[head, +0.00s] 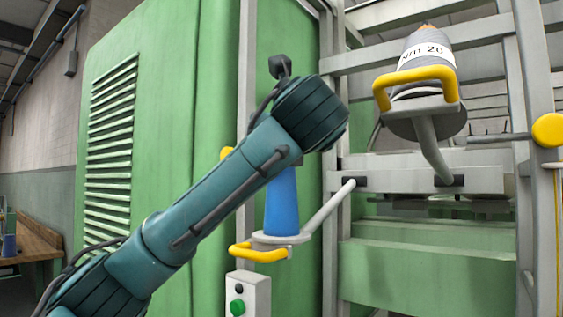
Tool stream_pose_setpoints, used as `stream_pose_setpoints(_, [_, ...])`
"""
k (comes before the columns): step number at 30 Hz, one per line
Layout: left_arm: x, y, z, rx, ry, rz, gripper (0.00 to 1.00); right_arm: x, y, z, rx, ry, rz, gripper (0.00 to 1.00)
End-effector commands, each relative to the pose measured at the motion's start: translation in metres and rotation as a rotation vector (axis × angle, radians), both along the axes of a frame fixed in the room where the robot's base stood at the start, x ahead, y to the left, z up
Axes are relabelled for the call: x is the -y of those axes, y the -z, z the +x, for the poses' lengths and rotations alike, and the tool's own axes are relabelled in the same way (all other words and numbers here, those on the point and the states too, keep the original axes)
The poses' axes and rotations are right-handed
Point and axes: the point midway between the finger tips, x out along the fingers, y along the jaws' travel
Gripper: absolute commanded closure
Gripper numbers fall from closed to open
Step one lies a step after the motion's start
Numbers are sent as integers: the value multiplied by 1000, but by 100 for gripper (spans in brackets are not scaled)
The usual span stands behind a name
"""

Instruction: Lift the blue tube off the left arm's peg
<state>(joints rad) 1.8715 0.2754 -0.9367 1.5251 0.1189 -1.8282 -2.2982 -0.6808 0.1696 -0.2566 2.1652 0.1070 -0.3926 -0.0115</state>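The blue tube (283,203) stands upright on the round grey plate (297,239) of the machine's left arm, which has a yellow handle (258,254) at its front. My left arm crosses in front of the tube's upper part, so its top and the peg are hidden. The thick dark joint of my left arm is above and right of the tube. The fingers of my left gripper cannot be made out. My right gripper is out of view.
The machine's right arm (433,150) holds a grey wound package (423,62) with a white label, behind another yellow handle (415,77). Frame posts and rails stand around both arms. A grey button box (248,290) is below the blue tube. A wooden bench (35,243) is far left.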

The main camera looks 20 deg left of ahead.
Motion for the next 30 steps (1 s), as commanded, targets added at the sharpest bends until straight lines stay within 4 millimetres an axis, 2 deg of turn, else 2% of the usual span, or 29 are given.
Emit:
stream_pose_setpoints(8, [-2, 0, 3, 1, 0, 0, 39, 0, 1, 0, -1, -1, -4, 64])
stream_pose_setpoints(25, [-1, 0, 3, 1, 0, 0, 86, 0, 1, 0, -1, -4, -4, 64])
stream_pose_setpoints(30, [-1, 0, 3, 1, 0, 0, 87, 0, 1, 0, -2, -3, -4, 64])
